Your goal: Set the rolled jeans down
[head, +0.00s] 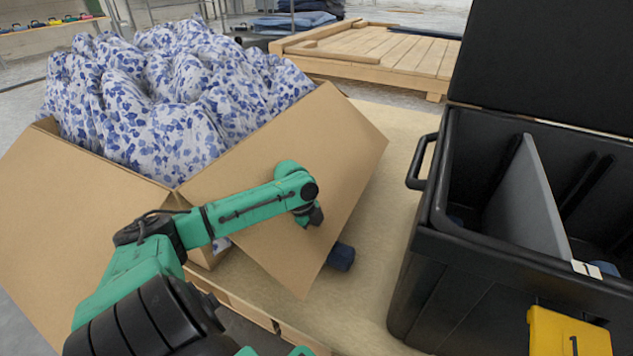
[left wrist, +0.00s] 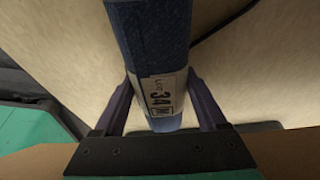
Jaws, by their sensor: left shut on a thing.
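The rolled jeans (left wrist: 150,40) are a dark blue denim roll with a white label reading "LOT 34" in the left wrist view. My left gripper (left wrist: 163,108) is shut on the roll, one finger on each side of the label end. In the head view the end of the dark blue roll (head: 342,257) shows past the edge of a cardboard flap. My left wrist reaches over that flap, and the gripper's fingers are hidden there. I cannot tell whether the roll touches the tan surface (head: 375,290) below. My right gripper is not in view.
A cardboard box (head: 60,210) full of blue-patterned white fabric (head: 170,90) stands at left, its flap (head: 300,150) under my arm. A wooden pallet (head: 390,50) lies behind.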

